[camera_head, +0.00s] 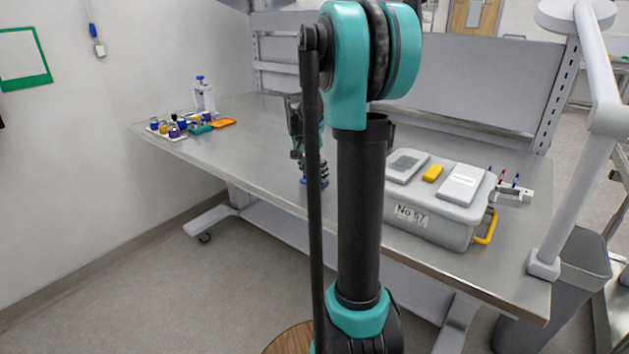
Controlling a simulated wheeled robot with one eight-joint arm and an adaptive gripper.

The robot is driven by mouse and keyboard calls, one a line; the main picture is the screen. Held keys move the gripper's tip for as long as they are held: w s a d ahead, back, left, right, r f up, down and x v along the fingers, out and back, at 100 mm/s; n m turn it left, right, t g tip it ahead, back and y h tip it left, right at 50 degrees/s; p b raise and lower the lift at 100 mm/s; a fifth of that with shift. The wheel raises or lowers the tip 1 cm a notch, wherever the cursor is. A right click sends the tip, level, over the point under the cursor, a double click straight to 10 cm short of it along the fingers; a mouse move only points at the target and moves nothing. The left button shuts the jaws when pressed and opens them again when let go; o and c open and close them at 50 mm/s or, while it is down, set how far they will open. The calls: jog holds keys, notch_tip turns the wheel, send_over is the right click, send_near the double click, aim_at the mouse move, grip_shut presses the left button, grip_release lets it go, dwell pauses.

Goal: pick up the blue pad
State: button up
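My gripper (312,178) points down at the metal table near its front edge, partly hidden behind a thin dark link of my arm. A small patch of blue, which looks like the blue pad (304,182), shows at the gripper's fingertips, low by the table top. Most of it is covered by the fingers and the link. I cannot tell whether the fingers are closed on it or only around it, or whether it touches the table.
A grey lidded bin (432,222) stands on the right. Bare table (240,150) lies left of my gripper.

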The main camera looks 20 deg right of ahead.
aim_at(314, 175)
jog(key=shift+c, duration=0.4)
notch_tip(314, 175, up, 20)
dwell(0.4)
